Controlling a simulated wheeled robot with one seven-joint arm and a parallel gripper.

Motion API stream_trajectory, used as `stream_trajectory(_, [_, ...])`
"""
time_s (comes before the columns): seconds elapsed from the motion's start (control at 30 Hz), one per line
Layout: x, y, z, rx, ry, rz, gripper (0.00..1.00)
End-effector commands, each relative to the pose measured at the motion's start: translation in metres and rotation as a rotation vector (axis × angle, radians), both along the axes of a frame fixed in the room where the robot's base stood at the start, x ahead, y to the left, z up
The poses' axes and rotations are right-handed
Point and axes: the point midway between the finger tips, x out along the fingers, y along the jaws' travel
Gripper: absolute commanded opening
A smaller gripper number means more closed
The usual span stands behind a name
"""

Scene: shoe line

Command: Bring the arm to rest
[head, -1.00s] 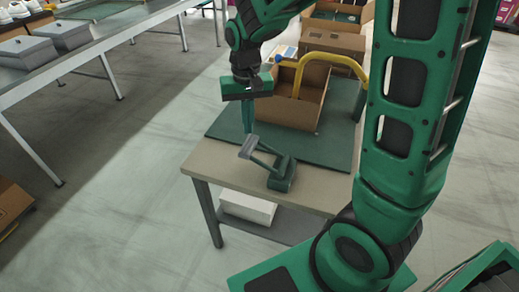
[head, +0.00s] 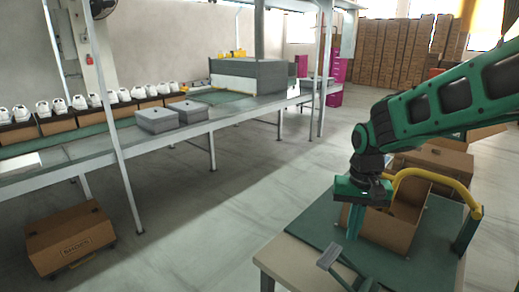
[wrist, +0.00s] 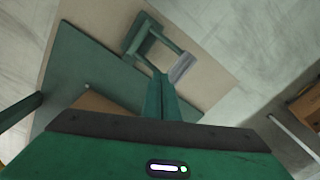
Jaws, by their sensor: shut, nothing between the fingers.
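My gripper (head: 354,222) is shut and empty. It hangs pointing down above the green mat (head: 312,226) on the small table (head: 285,262), at the left side of an open cardboard box (head: 385,230). In the wrist view its closed fingers (wrist: 168,97) point toward a green tool with a grey pad (wrist: 181,66), which lies on the bare table edge. That tool's grey pad (head: 329,255) also shows in the head view. The fingers look apart from the tool and the box, though the exact gap is hard to tell.
A yellow curved bar (head: 440,178) arches over the box's right side. A long conveyor table (head: 95,152) with grey boxes (head: 157,120) and white shoes (head: 82,102) runs along the left. A carton (head: 70,238) sits on the floor at left. The floor between is clear.

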Motion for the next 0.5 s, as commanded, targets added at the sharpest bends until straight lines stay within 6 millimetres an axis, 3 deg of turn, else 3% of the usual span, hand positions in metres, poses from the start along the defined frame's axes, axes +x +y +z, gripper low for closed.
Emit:
stream_trajectory(0.2, [-0.064,-0.068,0.022,-0.006,-0.005,-0.09,0.0])
stream_trajectory(0.5, [-0.165,-0.124,0.03,0.002,0.001,-0.199,0.0])
